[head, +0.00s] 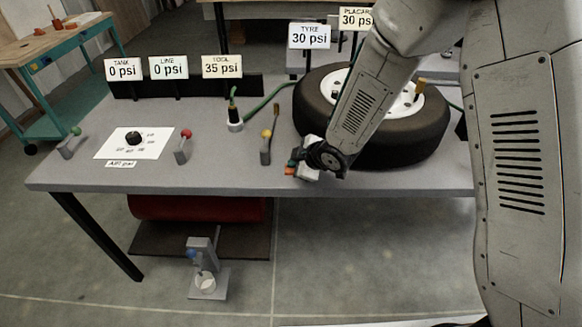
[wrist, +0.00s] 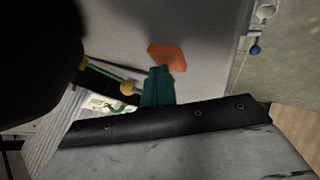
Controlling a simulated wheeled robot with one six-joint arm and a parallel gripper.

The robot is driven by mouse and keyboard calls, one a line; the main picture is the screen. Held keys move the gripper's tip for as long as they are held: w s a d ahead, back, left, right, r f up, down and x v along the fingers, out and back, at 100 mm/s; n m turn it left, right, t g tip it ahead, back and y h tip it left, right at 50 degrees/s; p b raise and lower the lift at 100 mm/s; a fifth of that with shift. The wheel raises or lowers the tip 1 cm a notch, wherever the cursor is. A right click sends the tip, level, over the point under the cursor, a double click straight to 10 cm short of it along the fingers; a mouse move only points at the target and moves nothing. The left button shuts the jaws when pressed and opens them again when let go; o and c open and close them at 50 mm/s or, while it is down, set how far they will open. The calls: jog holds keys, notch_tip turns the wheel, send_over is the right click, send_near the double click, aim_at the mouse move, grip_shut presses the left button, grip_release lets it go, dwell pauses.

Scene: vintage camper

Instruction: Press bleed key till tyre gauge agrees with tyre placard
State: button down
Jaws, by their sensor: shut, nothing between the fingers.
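The tyre gauge (head: 309,37) reads 30 psi. The tyre placard (head: 356,18), partly behind my arm, also reads 30 psi. The tyre (head: 405,138) lies flat on the grey bench, partly hidden by my arm. My gripper (head: 293,164) is shut and empty, low over the bench's front edge in front of the tyre. An orange piece (head: 290,171), which looks like the bleed key, is right at its tip. In the wrist view the orange piece (wrist: 167,57) lies just beyond the teal fingertips (wrist: 157,85); I cannot tell whether they touch.
Tank (head: 124,69) and line (head: 168,67) gauges read 0 psi; the total sign (head: 222,66) reads 35 psi. A green hose (head: 265,103) runs to the tyre.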

jog(key=shift+r, duration=0.85)
jog(key=shift+r, duration=2.5)
